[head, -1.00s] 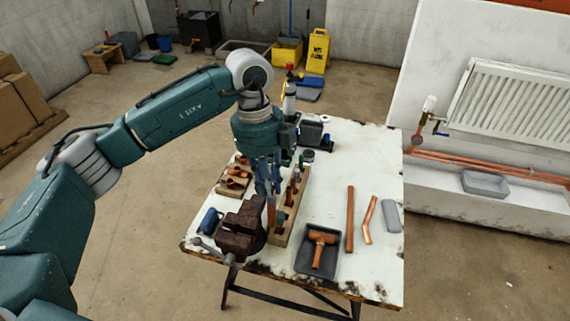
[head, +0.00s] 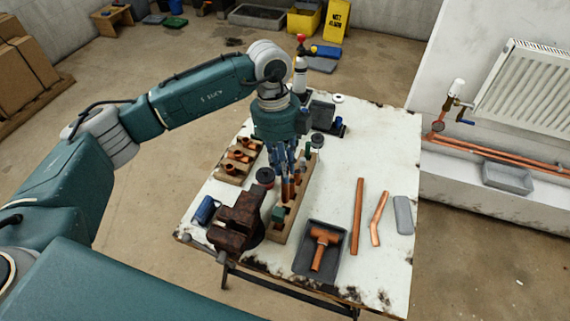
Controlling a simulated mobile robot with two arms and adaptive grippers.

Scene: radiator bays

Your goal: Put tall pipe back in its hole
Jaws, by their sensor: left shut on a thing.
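My left gripper (head: 285,172) points down over the wooden pipe rack (head: 275,237) in the middle of the table. It is shut on an upright copper pipe, the tall pipe (head: 285,190), whose lower part shows below the fingers. The pipe's lower end is over or at the rack; I cannot tell whether it is in a hole. The rack is long and narrow and holds other short pieces, with a green piece (head: 279,213) near its front end. The fingers hide part of the rack. My right gripper is not in view.
A rusty vise (head: 238,220) stands close left of the rack. A dark tray (head: 307,270) with a copper tee is at the front. Two loose copper pipes (head: 358,215) lie to the right. A wooden holder with copper fittings (head: 232,172) is behind the vise.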

